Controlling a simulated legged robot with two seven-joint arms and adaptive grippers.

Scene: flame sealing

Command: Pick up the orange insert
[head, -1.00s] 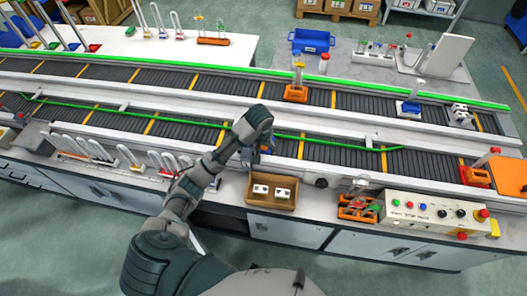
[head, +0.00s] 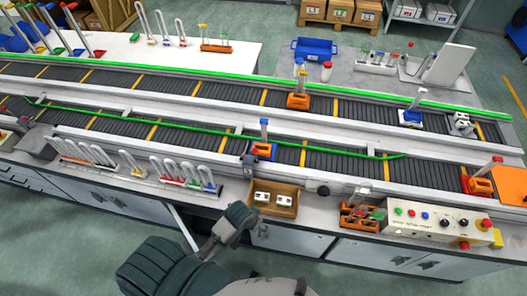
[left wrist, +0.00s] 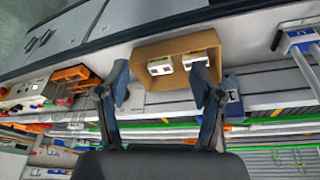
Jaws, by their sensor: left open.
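Several orange pieces are in view, and I cannot tell which is the insert. An orange carrier (head: 298,102) with a tube sits on the far belt. An orange and blue carrier (head: 264,152) with a blue-capped tube is on the near belt. An orange rack (head: 355,221) stands on the front counter and shows in the left wrist view (left wrist: 72,73). My left gripper (left wrist: 160,88) is open and empty, its fingers appearing either side of a brown box. In the head view its fingers are not clear. My right gripper is not in view.
The brown box (head: 264,208) holds two white pieces. A control panel (head: 440,218) stands to its right. Belts run across behind the counter. A blue bin (head: 313,50) stands at the back.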

